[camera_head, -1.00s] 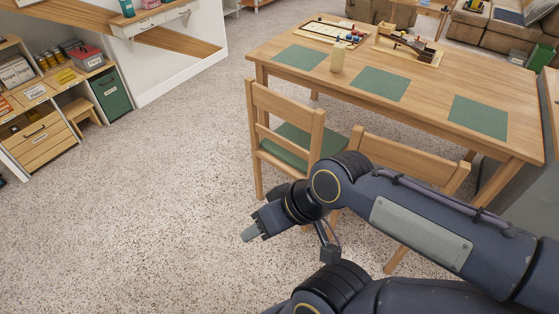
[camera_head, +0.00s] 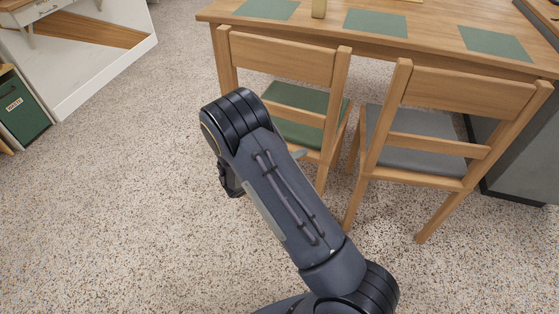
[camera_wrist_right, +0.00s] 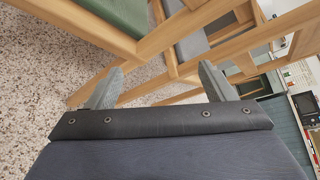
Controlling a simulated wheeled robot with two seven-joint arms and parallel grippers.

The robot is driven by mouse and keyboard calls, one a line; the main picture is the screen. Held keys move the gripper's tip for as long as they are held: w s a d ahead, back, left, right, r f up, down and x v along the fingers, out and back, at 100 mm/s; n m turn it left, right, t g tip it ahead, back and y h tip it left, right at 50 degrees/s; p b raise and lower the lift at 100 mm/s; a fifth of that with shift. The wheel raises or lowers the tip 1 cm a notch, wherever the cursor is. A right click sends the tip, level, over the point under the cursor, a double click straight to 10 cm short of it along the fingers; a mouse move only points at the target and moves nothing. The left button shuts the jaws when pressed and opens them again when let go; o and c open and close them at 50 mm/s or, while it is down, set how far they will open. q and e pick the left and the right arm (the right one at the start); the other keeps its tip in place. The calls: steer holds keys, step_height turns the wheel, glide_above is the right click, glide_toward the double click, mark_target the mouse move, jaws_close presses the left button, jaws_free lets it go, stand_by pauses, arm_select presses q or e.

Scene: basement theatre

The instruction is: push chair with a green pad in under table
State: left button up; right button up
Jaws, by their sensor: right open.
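The wooden chair with a green pad (camera_head: 297,112) stands at the near side of the wooden table (camera_head: 385,45), left of a second chair. Its backrest faces me, and its seat front reaches toward the table. My right arm crosses in front of its lower left part. In the right wrist view, my right gripper (camera_wrist_right: 160,88) is open and empty, low near the chair. The green pad (camera_wrist_right: 118,12) and wooden seat edge are above and ahead of its fingers there. I cannot tell whether a finger touches the wood. My left gripper is not in view.
A chair with a grey pad (camera_head: 415,150) stands close on the right, angled. Green mats (camera_head: 375,22) lie on the table. A grey block (camera_head: 520,160) stands at the right. A green bin (camera_head: 20,108) is far left. Speckled floor at left is clear.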

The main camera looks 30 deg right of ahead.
steer(key=w+a+f+n+t+b, duration=0.2)
steer(key=w+a+f+n+t, duration=0.15)
steer(key=f+n, duration=0.25)
steer(key=w+a+f+n+t+b, duration=0.2)
steer(key=w+f+n+t, duration=0.2)
steer(key=f+n+t, duration=0.15)
steer(key=shift+n+g, duration=0.25)
steer(key=shift+g, duration=0.15)
steer(key=b+x, duration=0.4)
steer(key=x, duration=1)
steer(key=shift+w+d+r+b, duration=0.15)
steer(key=shift+d+b, duration=0.1)
steer(key=shift+b, duration=0.05)
steer(key=shift+w+d+r, duration=0.1)
steer(key=shift+w+d, duration=0.25)
steer(key=shift+d, duration=0.15)
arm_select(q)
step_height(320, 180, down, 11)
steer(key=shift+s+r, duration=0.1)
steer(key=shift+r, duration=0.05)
arm_select(e)
jaws_close()
